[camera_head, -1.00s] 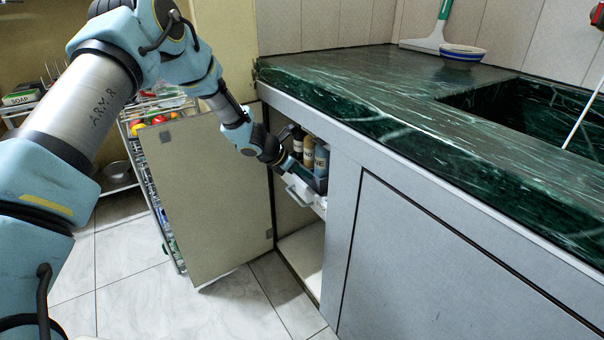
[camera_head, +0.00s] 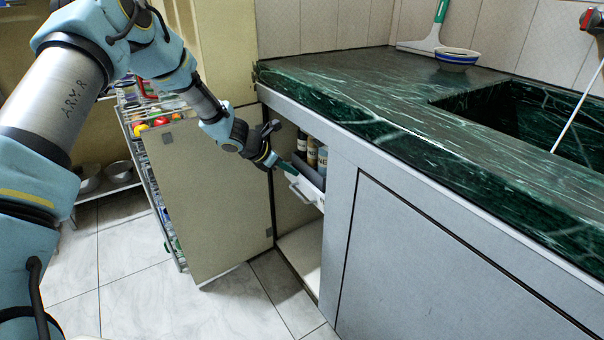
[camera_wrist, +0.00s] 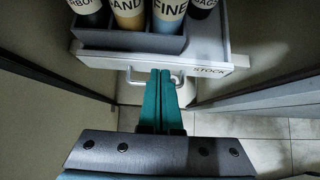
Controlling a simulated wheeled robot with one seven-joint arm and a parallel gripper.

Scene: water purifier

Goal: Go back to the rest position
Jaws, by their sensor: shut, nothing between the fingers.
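My gripper (camera_head: 285,166) is at the open cabinet under the counter, just in front of a white drawer (camera_head: 308,189). In the wrist view its two green fingers (camera_wrist: 162,100) are pressed together with nothing between them. The fingertips overlap the drawer's handle (camera_wrist: 136,81) in that view; I cannot tell whether they touch it. The drawer front (camera_wrist: 209,71) carries the label "STOCK". A grey tray (camera_wrist: 130,40) in the drawer holds several labelled bottles (camera_wrist: 168,14).
The open cabinet door (camera_head: 210,195) stands left of my gripper. A shelf rack (camera_head: 158,185) stands behind the door. The green marble counter (camera_head: 400,110) overhangs the cabinet on the right. Tiled floor (camera_head: 130,290) is clear in front.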

